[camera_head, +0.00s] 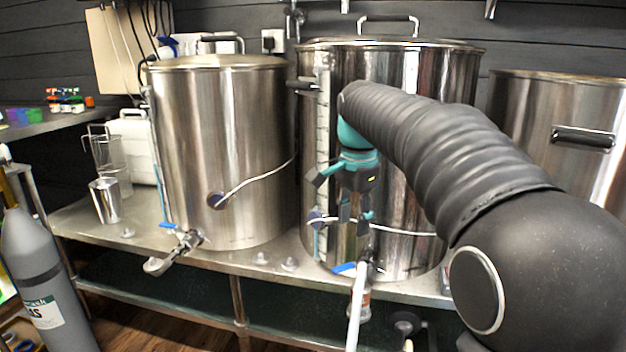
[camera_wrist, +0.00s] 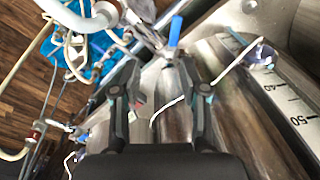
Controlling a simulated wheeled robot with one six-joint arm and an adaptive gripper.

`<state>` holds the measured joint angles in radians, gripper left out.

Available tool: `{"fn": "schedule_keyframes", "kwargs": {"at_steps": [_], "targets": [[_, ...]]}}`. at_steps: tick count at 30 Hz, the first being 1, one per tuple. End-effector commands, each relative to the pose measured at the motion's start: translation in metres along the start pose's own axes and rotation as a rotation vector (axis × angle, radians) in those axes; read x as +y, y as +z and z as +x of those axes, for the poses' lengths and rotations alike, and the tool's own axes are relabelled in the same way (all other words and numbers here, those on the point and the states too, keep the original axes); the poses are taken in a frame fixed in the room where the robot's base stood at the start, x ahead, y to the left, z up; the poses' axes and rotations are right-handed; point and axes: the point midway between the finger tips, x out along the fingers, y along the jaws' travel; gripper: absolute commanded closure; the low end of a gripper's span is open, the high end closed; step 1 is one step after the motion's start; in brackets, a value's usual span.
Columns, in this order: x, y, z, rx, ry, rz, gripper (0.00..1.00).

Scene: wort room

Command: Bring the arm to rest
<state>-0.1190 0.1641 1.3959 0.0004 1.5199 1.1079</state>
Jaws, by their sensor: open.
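My arm, in a black ribbed sleeve, reaches in from the right in the head view. My gripper (camera_head: 355,217) hangs fingers-down in front of the middle steel kettle (camera_head: 400,72), near its lower front and above the blue-handled tap (camera_head: 345,268). In the wrist view my gripper (camera_wrist: 165,75) shows two spread fingers with nothing held between them. The tap's blue handle (camera_wrist: 175,32) lies beyond the fingertips in that view. Whether the fingers touch the kettle cannot be told.
A left kettle (camera_head: 225,130) and a right kettle (camera_head: 550,100) flank the middle one on a steel bench (camera_head: 80,222). A white hose (camera_head: 356,310) hangs from the middle tap. A metal jug (camera_head: 105,200), a white canister (camera_head: 140,145) and a grey gas cylinder (camera_head: 35,260) stand at left.

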Motion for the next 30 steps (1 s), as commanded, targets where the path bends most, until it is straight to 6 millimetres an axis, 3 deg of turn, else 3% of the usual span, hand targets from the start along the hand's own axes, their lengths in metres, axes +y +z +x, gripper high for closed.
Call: {"fn": "schedule_keyframes", "kwargs": {"at_steps": [6, 14, 23, 30], "targets": [[0.051, 0.014, -0.005, 0.043, -0.065, -0.173, 0.56], [0.108, 0.034, 0.004, 0.111, -0.127, -0.379, 0.56], [0.173, 0.059, 0.030, 0.210, -0.179, -0.615, 0.56], [0.222, 0.080, 0.063, 0.302, -0.201, -0.799, 0.56]]}}
